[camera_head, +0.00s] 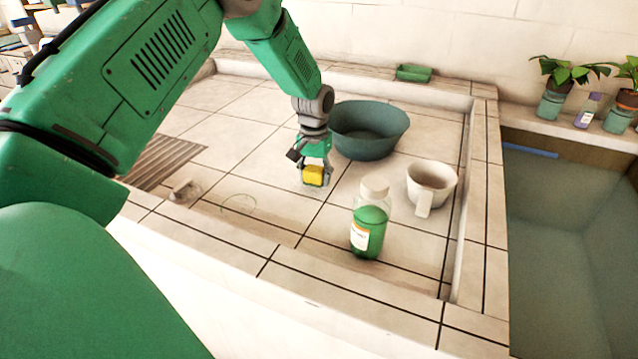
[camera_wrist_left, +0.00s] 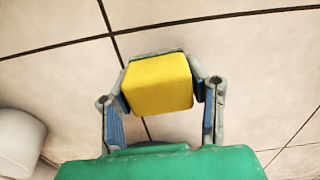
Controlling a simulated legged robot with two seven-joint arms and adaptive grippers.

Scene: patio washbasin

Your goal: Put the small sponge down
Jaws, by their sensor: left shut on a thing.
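The small sponge (camera_head: 313,176) is a yellow block. My left gripper (camera_head: 314,179) is shut on it, with a finger on each side, over the tiled counter. In the left wrist view the sponge (camera_wrist_left: 158,84) sits between the two fingertips of the left gripper (camera_wrist_left: 160,88), with pale tiles behind it. I cannot tell whether the sponge touches the tiles or hangs just above them. My right gripper is not in view.
A dark green basin (camera_head: 368,130) stands just behind the gripper. A white mug (camera_head: 431,183) and a green-filled bottle (camera_head: 369,222) stand to the right. A green soap dish (camera_head: 413,73) sits on the back ledge. Tiles left of the gripper (camera_head: 245,165) are clear.

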